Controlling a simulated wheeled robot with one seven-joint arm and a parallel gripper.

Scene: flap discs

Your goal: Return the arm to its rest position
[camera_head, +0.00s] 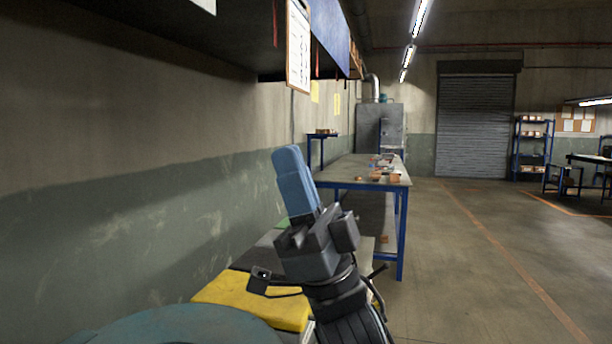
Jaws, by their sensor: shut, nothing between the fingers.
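My gripper (290,158) is in the middle of the head view, at the end of my dark arm. Its blue fingers point up and are pressed together, with nothing seen between them. It is held up in front of the wall, above a yellow surface (262,302) and apart from the workbench behind it. My arm runs down out of the bottom of the view.
A blue-legged workbench (345,174) with small items stands behind my arm. A round teal top (185,328) is at the bottom left. A shelf with a hanging clipboard (298,47) juts out above. The floor (470,270) to the right is clear.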

